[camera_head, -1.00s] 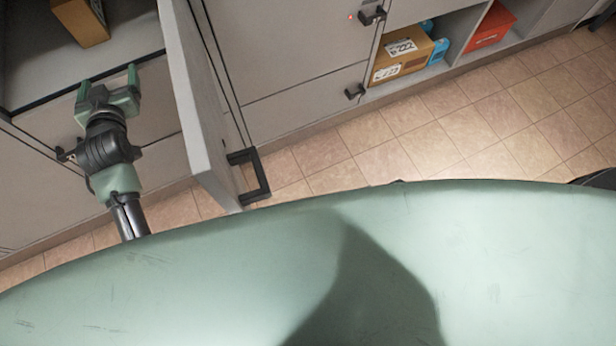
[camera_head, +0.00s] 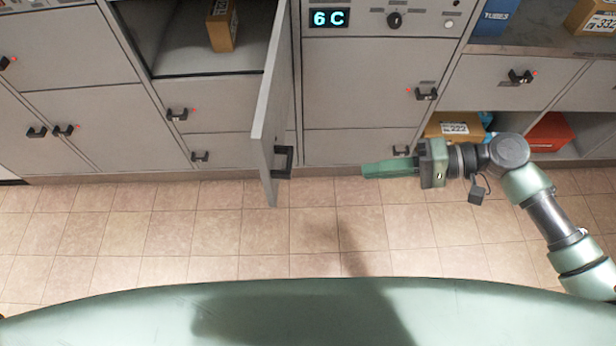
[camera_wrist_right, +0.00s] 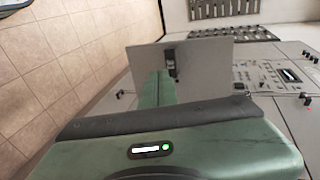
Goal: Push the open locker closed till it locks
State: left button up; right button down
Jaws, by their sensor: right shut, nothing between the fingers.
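The open locker door (camera_head: 272,100) is a grey panel that sticks out toward me, seen nearly edge-on in the head view. Its black handle (camera_head: 284,163) is on the right side near its outer end. The open locker (camera_head: 176,55) is to the left of the door, with a brown box (camera_head: 221,28) inside. My right gripper (camera_head: 366,170) is shut and empty, pointing left, to the right of the handle and apart from it. In the right wrist view the door (camera_wrist_right: 205,70) and its handle (camera_wrist_right: 170,62) show beyond the green fingers (camera_wrist_right: 158,92). My left gripper is not in view.
Closed grey lockers with black handles line the wall. A panel with a display reading 6C (camera_head: 329,18) is right of the door. Open shelves hold a brown box (camera_head: 452,127) and a red box (camera_head: 549,132). The tiled floor (camera_head: 250,235) in front is clear.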

aim_at(291, 173)
jog(key=x, duration=0.4)
jog(key=r+x, duration=0.1)
jog(key=x, duration=0.4)
jog(key=r+x, duration=0.1)
jog(key=x, duration=0.3)
jog(key=shift+w+a, duration=0.1)
jog(key=shift+a, duration=0.55)
jog(key=shift+r, duration=0.1)
